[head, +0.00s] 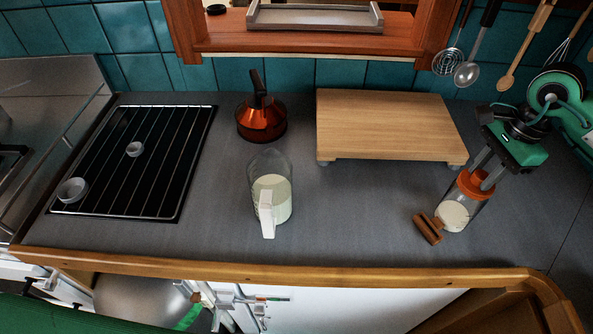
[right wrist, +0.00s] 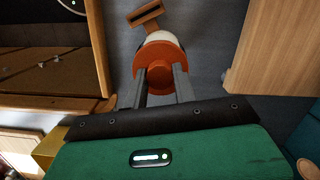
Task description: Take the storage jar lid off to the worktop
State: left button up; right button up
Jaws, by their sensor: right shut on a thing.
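The storage jar (head: 455,215) is clear glass with white contents and stands at the right of the worktop (head: 350,215). Its orange-red round lid (head: 466,187) is at the jar's mouth; I cannot tell whether it is seated or slightly raised. My right gripper (head: 483,172) comes down from the upper right and is shut on the lid. In the right wrist view, the two grey fingers (right wrist: 161,88) are on either side of the lid's knob, and the lid (right wrist: 160,52) hides most of the jar. My left gripper is not clearly in view.
A small brown wooden piece (head: 428,229) is just left of the jar. A raised wooden board (head: 385,125) stands behind it. A glass jug (head: 268,160) and copper kettle (head: 260,122) are further left. Grey worktop is clear between jug and jar. Utensils (head: 467,73) hang at the back right.

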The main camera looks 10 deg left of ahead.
jog(key=o, duration=0.5)
jog(key=shift+s+f+n, duration=0.1)
jog(key=shift+f+n, duration=0.4)
jog(key=shift+f, duration=0.05)
jog(key=shift+r, duration=0.15)
jog(key=c, duration=0.4)
grip_shut()
pick_arm(q)
jog(key=shift+f, duration=0.45)
jog(key=shift+r+p, duration=0.3)
pick_arm(e)
jog(key=shift+w+d+r, duration=0.1)
jog(key=shift+w+r, duration=0.1)
jog(key=shift+r, duration=0.35)
